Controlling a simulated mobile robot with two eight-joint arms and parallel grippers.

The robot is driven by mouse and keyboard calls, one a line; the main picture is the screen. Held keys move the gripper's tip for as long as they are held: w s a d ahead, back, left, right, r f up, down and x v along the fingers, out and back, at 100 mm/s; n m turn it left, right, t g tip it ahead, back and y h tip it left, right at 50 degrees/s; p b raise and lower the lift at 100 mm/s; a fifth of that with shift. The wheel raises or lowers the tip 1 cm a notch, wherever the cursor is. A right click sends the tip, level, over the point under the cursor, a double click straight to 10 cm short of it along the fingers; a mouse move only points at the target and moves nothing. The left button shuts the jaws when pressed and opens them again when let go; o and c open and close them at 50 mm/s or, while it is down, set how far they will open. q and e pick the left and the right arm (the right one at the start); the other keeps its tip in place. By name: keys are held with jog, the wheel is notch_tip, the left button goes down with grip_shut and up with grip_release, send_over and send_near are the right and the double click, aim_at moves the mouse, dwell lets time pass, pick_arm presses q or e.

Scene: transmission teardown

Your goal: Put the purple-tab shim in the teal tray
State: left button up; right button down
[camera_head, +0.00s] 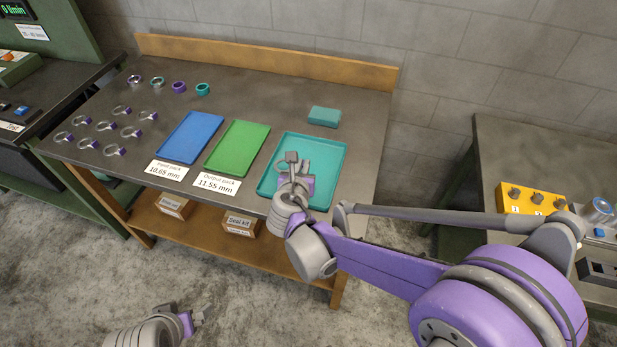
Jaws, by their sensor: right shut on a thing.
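The teal tray (330,146) lies at the right end of the workbench top. My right gripper (291,160) is over the left part of the tray and is shut on a small ring-shaped shim (279,166). The gripper partly covers the shim, and I cannot make out its tab. I cannot tell whether the shim touches the tray. Several grey shims with purple tabs (115,150) lie apart at the left of the bench. My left gripper (205,313) is low at the bottom of the view, away from the bench; its jaws are too small to judge.
A blue mat (190,138) and a green mat (238,148) lie left of the tray, with labels in front. A teal block (323,116) sits behind the tray. Purple and teal rings (179,87) stand at the back left. A second table with a yellow box (530,200) is at right.

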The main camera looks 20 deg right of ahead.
jog(key=s+a+r+m+h+b, duration=0.1)
jog(key=s+r+m+h+b, duration=0.15)
jog(key=r+b, duration=0.2)
pick_arm(q)
notch_tip(320, 180, down, 7)
jog(key=s, duration=0.1)
jog(key=shift+d+b, duration=0.2)
jog(key=shift+b, duration=0.25)
pick_arm(e)
jog(key=shift+n+g, duration=0.3)
jog(key=shift+n, duration=0.05)
jog(key=f, duration=0.9)
jog(key=shift+s, duration=0.25)
jog(key=c, duration=1)
grip_release()
jog(key=shift+s+a+r, duration=0.1)
jog(key=shift+r, duration=0.1)
pick_arm(q)
jog(key=shift+r+p, duration=0.7)
jog(key=shift+r, duration=0.05)
pick_arm(e)
jog(key=v, duration=1.1)
jog(key=shift+s+r, duration=0.2)
jog(key=shift+s, duration=0.1)
